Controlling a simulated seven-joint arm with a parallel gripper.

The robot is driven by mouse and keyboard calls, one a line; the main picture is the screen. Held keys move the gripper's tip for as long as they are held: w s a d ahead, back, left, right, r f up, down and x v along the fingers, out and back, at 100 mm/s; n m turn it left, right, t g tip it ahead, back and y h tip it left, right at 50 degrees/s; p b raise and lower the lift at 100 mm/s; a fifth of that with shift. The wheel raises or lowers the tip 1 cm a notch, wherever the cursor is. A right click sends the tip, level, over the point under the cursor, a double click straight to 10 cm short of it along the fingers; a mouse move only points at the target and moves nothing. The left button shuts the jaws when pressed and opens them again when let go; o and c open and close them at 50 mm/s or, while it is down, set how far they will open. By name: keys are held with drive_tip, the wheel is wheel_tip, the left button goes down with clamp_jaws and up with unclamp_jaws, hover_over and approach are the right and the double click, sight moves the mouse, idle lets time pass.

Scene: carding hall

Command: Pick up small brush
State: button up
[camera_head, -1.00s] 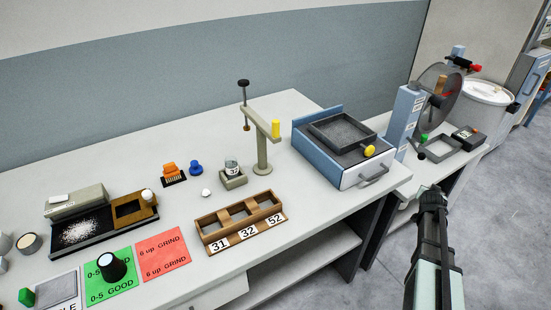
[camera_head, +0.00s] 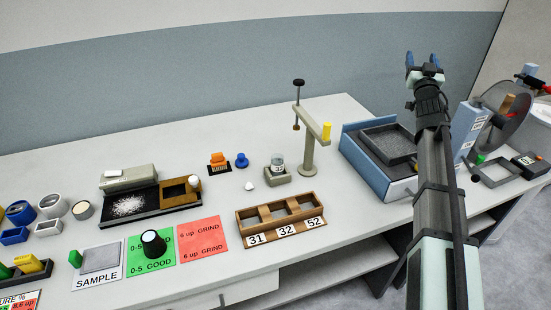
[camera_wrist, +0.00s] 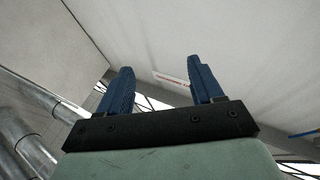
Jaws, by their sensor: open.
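The small brush (camera_head: 218,162) appears to be the orange block with dark bristles, lying on the bench beside a blue knob-like piece (camera_head: 241,160). My gripper (camera_head: 423,60) is raised high at the upper right, above and behind the blue-sided box, far to the right of the brush. Its two blue fingers are apart and nothing is between them. The wrist view also shows the open fingers (camera_wrist: 161,72) against pale walls and ceiling; the brush is not in that view.
A post stand (camera_head: 308,140) rises between the brush and my gripper. A small glass on a block (camera_head: 278,172) and a wooden three-slot tray (camera_head: 257,235) stand nearby. A grey-and-brown unit (camera_head: 128,180) is left of the brush. The blue box (camera_head: 362,170) is under my arm.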

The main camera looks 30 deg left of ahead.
drive_tip(key=s+a+r+n+y, duration=0.1)
drive_tip(key=s+a+r+y, duration=0.2)
drive_tip(key=a+r, duration=0.45)
drive_tip(key=s+a+r+n+y, duration=0.1)
drive_tip(key=s+a+r+y, duration=0.3)
drive_tip(key=a, duration=0.6)
drive_tip(key=w+a+f+n+g+h, duration=0.3)
drive_tip(key=a+f+g+h, duration=0.25)
drive_tip(key=a+f, duration=0.55)
drive_tip(key=n+g+h, duration=0.7)
drive_tip(key=n+g, duration=0.9)
drive_tip(key=n, duration=0.3)
hover_over(217, 154)
wheel_tip(217, 154, down, 19)
drive_tip(key=f, duration=0.8)
drive_tip(key=shift+s+a+f, duration=0.1)
drive_tip(key=shift+s+a, duration=0.15)
drive_tip(key=shift+s, duration=0.05)
drive_tip(key=shift+w+d+f, duration=0.1)
drive_tip(key=shift+w+f, duration=0.05)
drive_tip(key=shift+f, duration=1.2)
drive_tip(key=shift+w+d+f, duration=0.1)
drive_tip(key=shift+w+f, duration=0.05)
drive_tip(key=shift+f, duration=1.2)
